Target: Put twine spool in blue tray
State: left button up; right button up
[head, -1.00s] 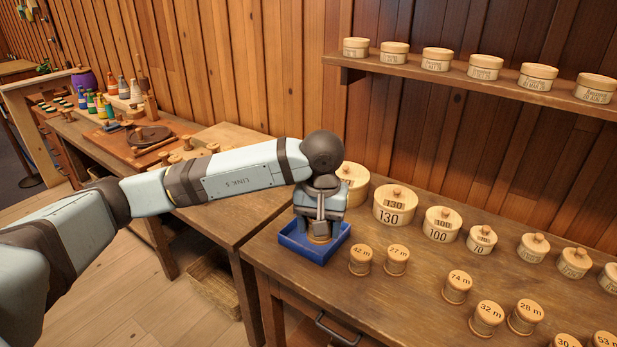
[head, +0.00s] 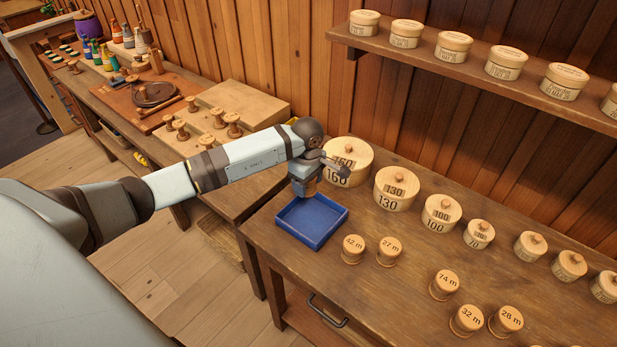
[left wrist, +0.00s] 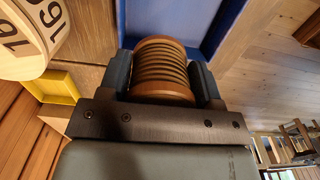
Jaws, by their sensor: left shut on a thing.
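The twine spool (left wrist: 162,70), wooden with brown wound twine, is between the fingers of my left gripper (left wrist: 163,78). In the head view my left gripper (head: 304,188) is shut on it above the back edge of the blue tray (head: 311,222). Only a small part of the spool shows there. The blue tray is empty where I see it, at the left end of the table. It also shows beyond the spool in the left wrist view (left wrist: 185,16). My right gripper is not in view.
Two spools marked 42 m (head: 352,249) and 27 m (head: 389,251) stand right of the tray. A large round box marked 160 (head: 348,163) stands close behind my gripper. More lidded boxes line the wall. A side table (head: 245,100) with spools stands at left.

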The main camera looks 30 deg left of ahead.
pick_arm(q)
jog(key=b, duration=0.2)
send_over(308, 211)
notch_tip(308, 211, down, 5)
jog(key=shift+r, duration=0.2)
notch_tip(308, 211, down, 3)
jog(key=b, duration=0.2)
jog(key=shift+b, duration=0.3)
jog(key=shift+a+f+b, duration=0.1)
jog(key=shift+f+b, duration=0.3)
jog(key=shift+f, duration=0.1)
jog(key=o, duration=1)
